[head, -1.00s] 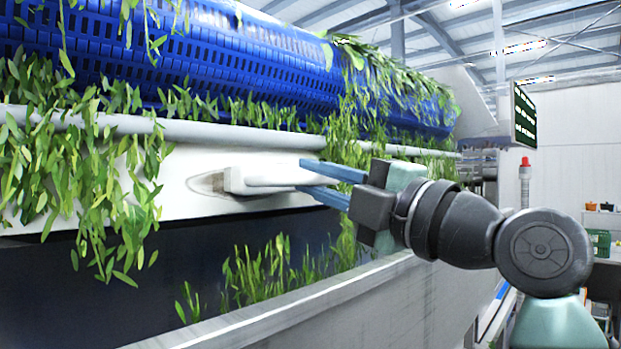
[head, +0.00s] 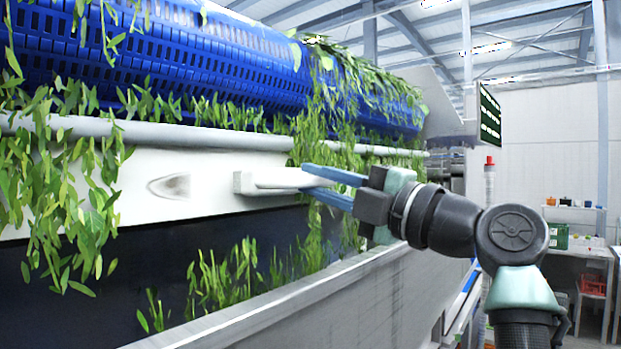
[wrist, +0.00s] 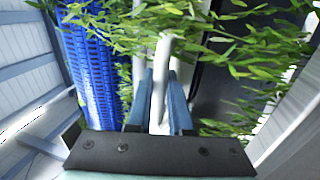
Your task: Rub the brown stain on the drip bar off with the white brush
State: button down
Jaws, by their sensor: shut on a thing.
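The brown stain (head: 170,187) shows as a faint, grey-brown oval mark on the white drip bar (head: 215,172). My gripper (head: 308,180) is shut on the handle of the white brush (head: 270,181), to the right of the stain. The brush head is at the left end, apart from the mark and clear of it. I cannot tell whether the head touches the bar. In the wrist view the white brush (wrist: 159,88) runs forward between the two blue fingers.
A blue perforated drum (head: 190,60) lies above the bar. Green leaves (head: 65,185) hang over the bar at the left and behind my gripper. A dark trough with a metal rim (head: 290,285) runs below. A red-topped post (head: 489,200) stands at the right.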

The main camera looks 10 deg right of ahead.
aim_at(276, 182)
jog(key=shift+a+b, duration=0.1)
jog(key=shift+b, duration=0.25)
jog(key=shift+s+a+f+b, duration=0.15)
jog(key=shift+s+a+b, duration=0.2)
jog(key=shift+a+b, duration=0.25)
jog(key=shift+s+a+b, duration=0.65)
jog(key=shift+a+b, duration=0.05)
jog(key=shift+a, duration=0.1)
jog(key=shift+s+a+b, duration=0.45)
jog(key=shift+a+b, duration=0.15)
jog(key=shift+b, duration=0.1)
jog(key=shift+s+a+r+b, duration=0.2)
jog(key=shift+s+a+b, duration=0.25)
jog(key=shift+s+a, duration=0.25)
jog(key=shift+s+a+f+b, duration=0.15)
jog(key=shift+s+a+b, duration=0.25)
jog(key=shift+a+b, duration=0.3)
jog(key=s+a+b, duration=0.3)
jog(key=s+a, duration=0.1)
jog(key=a, duration=0.2)
jog(key=shift+s+a, duration=0.35)
jog(key=shift+s, duration=0.05)
